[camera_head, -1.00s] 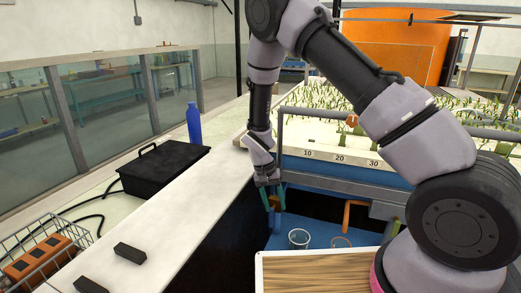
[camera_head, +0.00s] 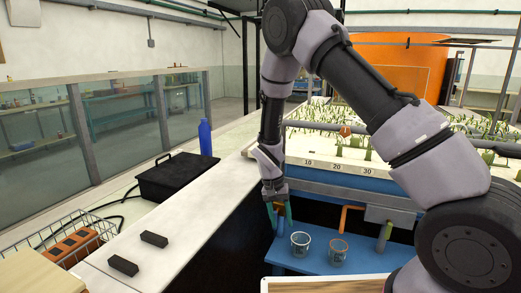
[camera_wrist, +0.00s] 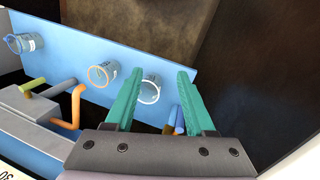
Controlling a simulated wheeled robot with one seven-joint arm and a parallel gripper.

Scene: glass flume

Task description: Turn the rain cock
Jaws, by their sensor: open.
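My gripper (camera_head: 280,212) has two teal fingers, apart and pointing down, at the left front of the flume above the blue shelf. It also shows in the wrist view (camera_wrist: 161,76) with nothing clamped between the fingers. A small brass-orange part (camera_head: 281,206) shows at the fingers in the head view. In the wrist view, a blue and orange pipe end (camera_wrist: 177,120) shows low beside the right finger; contact cannot be told. No part is clearly marked as the rain cock. An orange bent pipe (camera_head: 345,215) and a green-tipped outlet (camera_head: 385,233) stand to the right.
Glass beakers (camera_head: 300,243) and (camera_head: 337,254) stand on the blue shelf (camera_head: 318,262) below the pipes. The planted flume bed (camera_head: 330,170) lies above. The white bench (camera_head: 185,225) at left carries a black box (camera_head: 178,175), blue bottle (camera_head: 205,138) and black blocks (camera_head: 122,265).

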